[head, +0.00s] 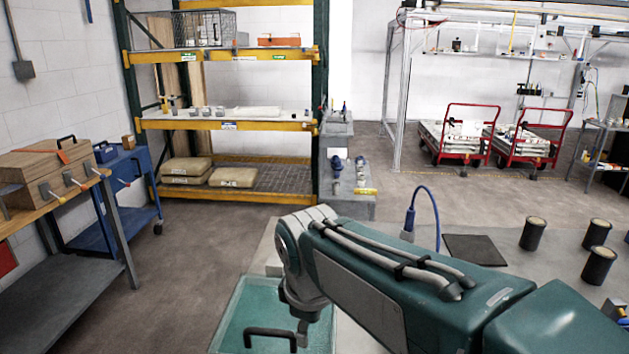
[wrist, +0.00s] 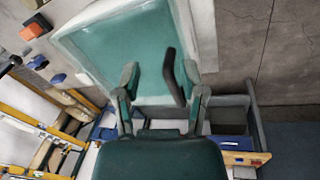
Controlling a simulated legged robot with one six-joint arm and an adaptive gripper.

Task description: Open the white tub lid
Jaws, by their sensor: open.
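The tub's lid (head: 250,296) is a teal panel with a pale rim, at the bottom of the head view. It looks shut, though its lower part is cut off. A black bar handle (head: 270,331) stands on it. In the wrist view the lid (wrist: 115,45) fills the upper middle, framed by a white rim. My gripper (wrist: 160,78) is open there, and the handle (wrist: 173,78) shows between its fingers, closer to the right one. I cannot tell whether they touch. In the head view my arm hides most of the gripper.
A grey table (head: 480,285) to the right holds several dark cylinders (head: 532,234), a black mat (head: 474,250) and a blue cable (head: 435,212). A wooden case (head: 45,170) rests on a workbench at left. Shelving (head: 225,124) stands behind. The floor (head: 185,265) between is clear.

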